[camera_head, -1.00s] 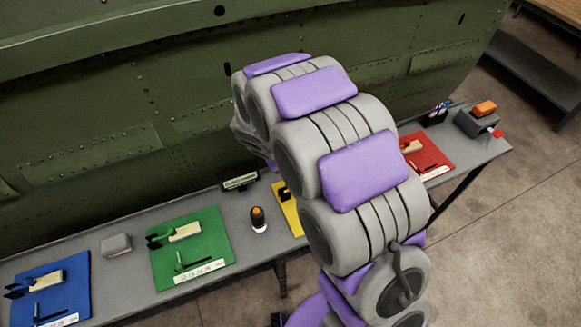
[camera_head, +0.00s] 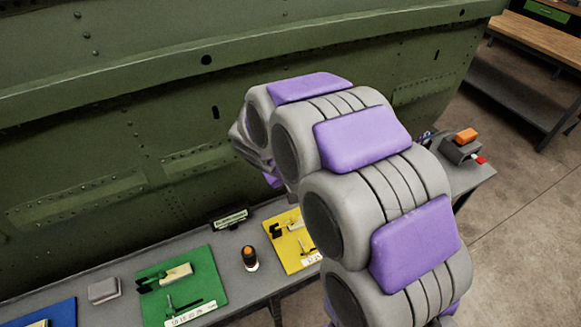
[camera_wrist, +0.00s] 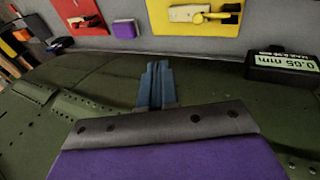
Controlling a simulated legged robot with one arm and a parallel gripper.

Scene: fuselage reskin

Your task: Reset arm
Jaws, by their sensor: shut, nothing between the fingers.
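My arm (camera_head: 385,190), with grey rounded links and purple pads, rises through the middle of the head view and bends away toward the green fuselage panel (camera_head: 100,130). My gripper's fingertips are hidden in that view. In the wrist view my gripper (camera_wrist: 157,72) shows as two blue-grey fingers close together, with nothing between them. Its fingers stand in front of the fuselage skin (camera_wrist: 70,110), near the table edge in the picture. I cannot tell whether they touch the skin.
A grey table (camera_head: 95,265) runs along the fuselage. It carries a green mat (camera_head: 205,265), a yellow mat (camera_head: 290,258), a blue mat (camera_head: 60,315), a dark gauge (camera_wrist: 282,65) and a red mat (camera_wrist: 75,12). Floor (camera_head: 510,230) is clear at right.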

